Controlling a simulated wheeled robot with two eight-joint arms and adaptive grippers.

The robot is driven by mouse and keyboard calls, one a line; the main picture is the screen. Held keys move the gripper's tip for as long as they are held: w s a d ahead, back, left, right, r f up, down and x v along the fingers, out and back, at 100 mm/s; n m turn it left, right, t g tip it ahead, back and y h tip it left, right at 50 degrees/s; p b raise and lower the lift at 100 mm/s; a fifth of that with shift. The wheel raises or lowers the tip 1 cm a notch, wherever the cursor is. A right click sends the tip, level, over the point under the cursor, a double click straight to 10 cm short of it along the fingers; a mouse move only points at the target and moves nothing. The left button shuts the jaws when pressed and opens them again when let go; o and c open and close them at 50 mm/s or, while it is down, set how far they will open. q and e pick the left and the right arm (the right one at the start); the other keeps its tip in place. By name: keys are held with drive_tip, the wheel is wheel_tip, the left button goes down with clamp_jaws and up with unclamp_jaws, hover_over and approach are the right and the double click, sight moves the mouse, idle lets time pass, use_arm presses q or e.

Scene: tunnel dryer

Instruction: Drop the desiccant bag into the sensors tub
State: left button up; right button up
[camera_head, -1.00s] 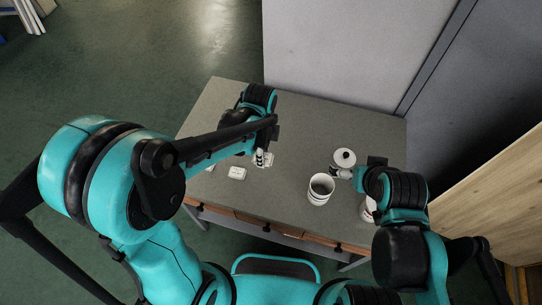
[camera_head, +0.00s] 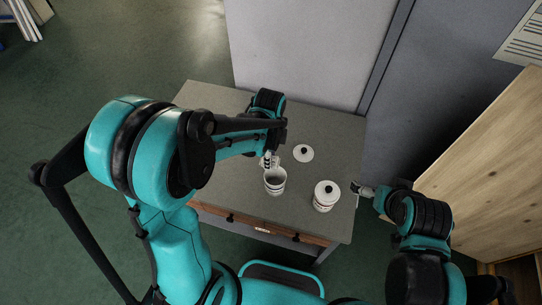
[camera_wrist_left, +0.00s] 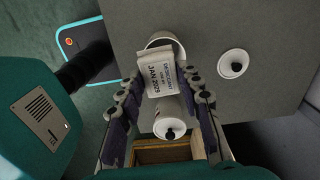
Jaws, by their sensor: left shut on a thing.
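My left gripper (camera_head: 268,161) is shut on the desiccant bag (camera_wrist_left: 162,76), a small pale packet with printed text including "JAN 2029". In the head view it is just behind and above an open white tub (camera_head: 275,184). In the left wrist view the bag overlaps the open tub's rim (camera_wrist_left: 164,40), and the bag is held above it. I cannot read any name on the tub. A loose white lid (camera_head: 303,153) with a black knob lies on the table behind it. My right gripper (camera_head: 361,189) is by the table's right edge, its jaws too small to judge.
A second white tub (camera_head: 326,197) with its knobbed lid on stands to the right of the open one. The grey table (camera_head: 215,98) has drawers in front (camera_head: 262,229). A wooden panel (camera_head: 490,170) stands at the right, and a grey wall (camera_head: 310,50) rises behind.

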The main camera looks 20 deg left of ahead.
use_arm(q)
drive_tip(key=shift+f+b, duration=1.25)
drive_tip(key=shift+f, duration=0.75)
drive_tip(key=o, duration=1.2)
drive_tip(key=shift+r, duration=0.1)
wheel_tip(320, 180, up, 12)
drive_tip(key=shift+f, duration=0.1)
